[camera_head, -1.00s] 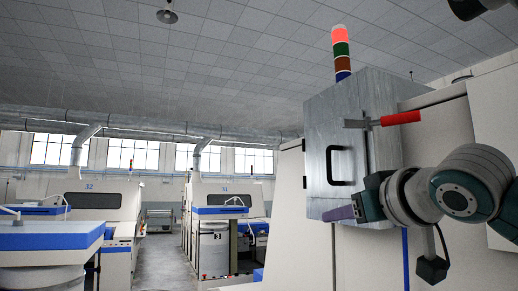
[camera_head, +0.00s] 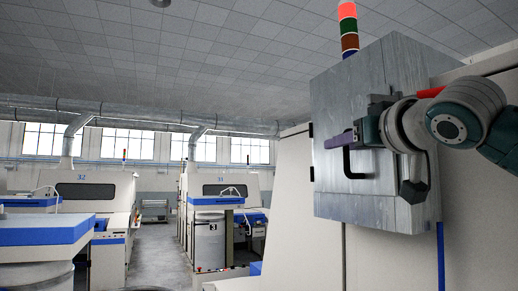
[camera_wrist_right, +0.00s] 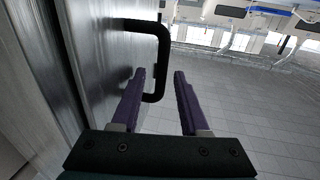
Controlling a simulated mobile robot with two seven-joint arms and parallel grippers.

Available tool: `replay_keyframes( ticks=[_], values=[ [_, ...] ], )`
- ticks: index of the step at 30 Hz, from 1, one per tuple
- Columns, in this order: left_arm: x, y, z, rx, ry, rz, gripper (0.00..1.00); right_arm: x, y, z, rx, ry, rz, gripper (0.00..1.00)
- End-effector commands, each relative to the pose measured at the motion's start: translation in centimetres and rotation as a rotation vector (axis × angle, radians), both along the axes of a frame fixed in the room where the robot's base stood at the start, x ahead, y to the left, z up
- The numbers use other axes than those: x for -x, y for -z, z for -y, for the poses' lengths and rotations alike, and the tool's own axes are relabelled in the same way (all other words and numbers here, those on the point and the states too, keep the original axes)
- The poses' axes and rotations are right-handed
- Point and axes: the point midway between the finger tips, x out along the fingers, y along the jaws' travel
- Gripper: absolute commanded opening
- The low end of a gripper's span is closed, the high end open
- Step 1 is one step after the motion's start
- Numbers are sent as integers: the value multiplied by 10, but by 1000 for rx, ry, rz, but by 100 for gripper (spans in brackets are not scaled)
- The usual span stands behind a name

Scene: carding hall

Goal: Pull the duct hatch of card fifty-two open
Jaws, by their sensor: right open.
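The duct hatch (camera_head: 338,105) is a grey metal door on the box at the right in the head view, and it looks closed. Its black bar handle (camera_head: 346,166) also shows in the right wrist view (camera_wrist_right: 162,45). My right gripper (camera_head: 338,140) is at the top of the handle in the head view, its purple fingers partly hiding it. In the right wrist view the fingers (camera_wrist_right: 160,73) are apart, with the handle bar between them in the picture; I cannot tell if they touch it. My left gripper is not in view. No number fifty-two is readable.
A red lever (camera_head: 431,92) on the box is partly hidden by my right arm. A signal light (camera_head: 348,28) stands above the box. Other carding machines (camera_head: 95,200) stand at the left and middle. An aisle (camera_head: 155,245) of clear floor runs between them.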

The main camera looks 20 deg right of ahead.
Motion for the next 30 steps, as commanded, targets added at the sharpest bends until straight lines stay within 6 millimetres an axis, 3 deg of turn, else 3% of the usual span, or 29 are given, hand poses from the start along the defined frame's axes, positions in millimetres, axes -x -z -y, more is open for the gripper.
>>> replay_keyframes(
  ticks=[10, 21, 30],
  values=[
    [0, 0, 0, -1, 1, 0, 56, 1, 0, -1, 1, 0, -1, 43],
    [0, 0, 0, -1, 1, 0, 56, 1, 0, -1, 0, 0, -1, 2],
    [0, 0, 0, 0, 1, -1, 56, 1, 0, -1, 0, 0, -1, 0]
  ],
)
